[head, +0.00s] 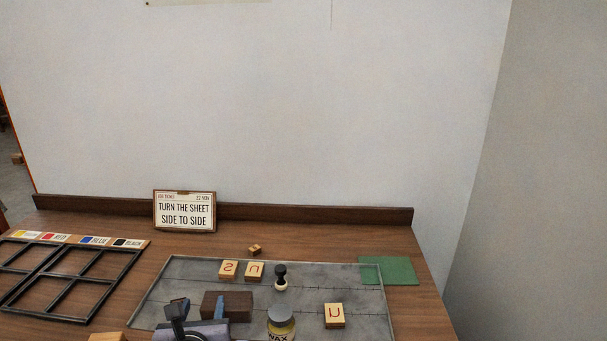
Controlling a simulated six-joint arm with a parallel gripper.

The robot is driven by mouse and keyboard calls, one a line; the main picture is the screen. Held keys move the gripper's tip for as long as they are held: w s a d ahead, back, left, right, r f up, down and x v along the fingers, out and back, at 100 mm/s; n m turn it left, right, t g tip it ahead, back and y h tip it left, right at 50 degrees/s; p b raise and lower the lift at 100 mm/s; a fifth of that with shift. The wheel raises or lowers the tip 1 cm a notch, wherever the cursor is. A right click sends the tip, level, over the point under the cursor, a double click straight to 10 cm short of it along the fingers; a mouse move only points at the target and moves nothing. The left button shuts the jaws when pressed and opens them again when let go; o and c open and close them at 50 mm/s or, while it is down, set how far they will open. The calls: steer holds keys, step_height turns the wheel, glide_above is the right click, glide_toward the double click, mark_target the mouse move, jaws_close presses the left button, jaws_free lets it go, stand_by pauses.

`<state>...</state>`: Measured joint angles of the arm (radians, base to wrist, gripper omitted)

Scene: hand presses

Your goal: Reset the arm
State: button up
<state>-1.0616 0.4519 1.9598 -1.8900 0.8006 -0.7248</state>
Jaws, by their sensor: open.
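My gripper (198,308) shows at the bottom of the head view, left of centre. Its two fingers stand apart, with nothing seen between them, so it is open. It is over the near part of a grey metal sheet (330,282). A dark brown block (241,305) is just beyond and beside the right finger; I cannot tell whether they touch. Most of my arm is out of the picture.
Letter blocks (229,269), (254,270), (334,315), a black-knobbed stamp (280,279) and a wax jar (281,324) stand on the sheet. A divided black frame (62,276) is at left, a green mat (398,271) at right. A sign (185,211) stands behind.

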steer(key=w+d+r+m+h+p, duration=0.1)
steer(key=w+d+m+h, duration=0.15)
steer(key=d, duration=0.45)
steer(key=w+d+r+m+h+p, duration=0.15)
steer(key=d+m, duration=0.25)
steer(key=d, duration=0.4)
steer(key=s+d+m+g+h+p, duration=0.2)
steer(key=d+m+g, duration=0.15)
steer(key=d, duration=0.45)
steer(key=s+d+m+g+h+p, duration=0.1)
steer(key=d+m+g+h, duration=0.1)
steer(key=d+m, duration=0.4)
steer(key=s+d+f+m+g+p, duration=0.1)
steer(key=s+d+m+g+p, duration=0.4)
steer(key=s+d+m, duration=0.55)
steer(key=s+r+m+g+y+p, duration=0.1)
steer(key=s+m+y+p, duration=0.3)
steer(key=s+m, duration=0.6)
steer(key=shift+r+m+g+y, duration=0.3)
steer(key=shift+m+g+y, duration=0.1)
steer(key=shift+m+g, duration=0.5)
